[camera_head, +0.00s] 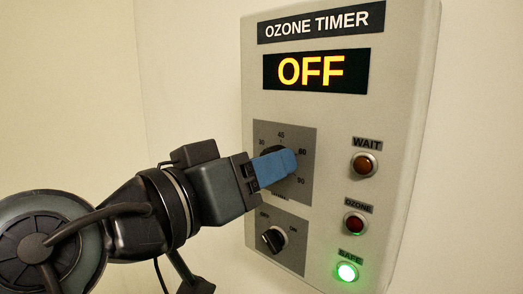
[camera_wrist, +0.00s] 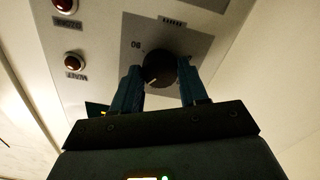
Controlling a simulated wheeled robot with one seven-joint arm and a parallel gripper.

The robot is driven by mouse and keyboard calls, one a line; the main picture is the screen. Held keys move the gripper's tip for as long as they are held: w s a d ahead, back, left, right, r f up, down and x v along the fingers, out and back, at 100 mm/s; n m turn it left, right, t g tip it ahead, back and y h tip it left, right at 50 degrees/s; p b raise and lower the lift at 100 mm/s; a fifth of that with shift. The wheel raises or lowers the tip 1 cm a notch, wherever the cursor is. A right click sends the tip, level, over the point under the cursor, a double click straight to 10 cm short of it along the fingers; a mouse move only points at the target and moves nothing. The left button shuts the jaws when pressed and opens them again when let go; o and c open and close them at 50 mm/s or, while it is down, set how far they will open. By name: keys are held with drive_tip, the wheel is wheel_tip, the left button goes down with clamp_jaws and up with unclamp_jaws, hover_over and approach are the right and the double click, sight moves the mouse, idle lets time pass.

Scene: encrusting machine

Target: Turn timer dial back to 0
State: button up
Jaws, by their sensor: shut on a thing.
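The timer dial (camera_wrist: 160,68) is a round dark knob on a grey scale plate (camera_head: 306,146) marked with minutes. In the wrist view, the two blue fingers of my gripper (camera_wrist: 160,88) stand on either side of the dial, shut on it. In the head view, my gripper (camera_head: 274,166) reaches in from the left and covers most of the dial. The dial's pointer cannot be made out clearly. The display (camera_head: 315,71) above reads OFF in yellow letters.
The OZONE TIMER panel (camera_head: 400,100) is mounted on a pale wall. Below the dial is a smaller rotary switch (camera_head: 273,239). On the right are the WAIT lamp (camera_head: 365,164), the OZONE lamp (camera_head: 355,223), both dim, and the SAFE lamp (camera_head: 347,271), lit green.

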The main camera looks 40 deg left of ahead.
drive_tip(key=shift+f+n+p, duration=0.1)
drive_tip(key=shift+n+p, duration=1.85)
drive_tip(key=shift+n, duration=13.55)
drive_tip(key=o, duration=1.1)
drive_tip(key=shift+c, duration=0.2)
